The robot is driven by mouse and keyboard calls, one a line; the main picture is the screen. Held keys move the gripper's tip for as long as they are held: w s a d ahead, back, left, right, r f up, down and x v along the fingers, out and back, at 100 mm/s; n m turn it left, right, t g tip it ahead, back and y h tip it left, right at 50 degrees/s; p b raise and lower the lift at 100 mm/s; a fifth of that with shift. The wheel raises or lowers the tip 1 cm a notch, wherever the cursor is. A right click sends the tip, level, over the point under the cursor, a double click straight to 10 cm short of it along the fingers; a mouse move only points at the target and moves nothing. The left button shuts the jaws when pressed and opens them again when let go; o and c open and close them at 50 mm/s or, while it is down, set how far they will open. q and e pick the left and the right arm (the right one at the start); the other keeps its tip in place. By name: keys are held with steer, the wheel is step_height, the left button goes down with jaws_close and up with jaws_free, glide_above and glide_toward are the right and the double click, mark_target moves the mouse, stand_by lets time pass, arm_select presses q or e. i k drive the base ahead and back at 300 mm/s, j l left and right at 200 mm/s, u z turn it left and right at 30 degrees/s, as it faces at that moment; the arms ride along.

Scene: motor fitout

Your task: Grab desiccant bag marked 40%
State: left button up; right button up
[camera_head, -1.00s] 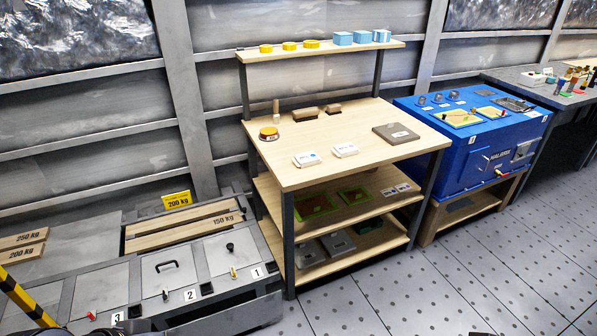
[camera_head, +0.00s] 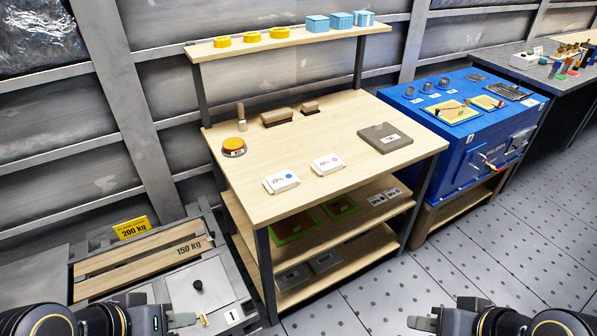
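Two small white desiccant bags lie flat on the wooden top of the workbench. The left bag (camera_head: 281,182) has a blue dot and a label that looks like 20%. The right bag (camera_head: 327,165) has a purple dot and a percent label that looks like 40%, though the print is small. My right gripper (camera_head: 424,323) is at the lower right, over the floor. Both are well apart from the bags, with nothing visible in them; their finger gaps are unclear.
The workbench (camera_head: 262,208) also holds a yellow-topped round item (camera_head: 233,147), brown blocks (camera_head: 277,117) and a grey flat box (camera_head: 384,138). An upper shelf (camera_head: 290,38) carries yellow discs and blue boxes. A blue machine (camera_head: 455,150) stands right. The bench top's front is clear.

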mark_target(325, 165)
steer(key=i+l+u, duration=0.15)
steer(key=i+u, duration=0.25)
steer(key=i+l+u, duration=0.2)
steer(key=u, duration=0.2)
steer(key=i+l+u, duration=0.25)
steer(key=u, duration=0.15)
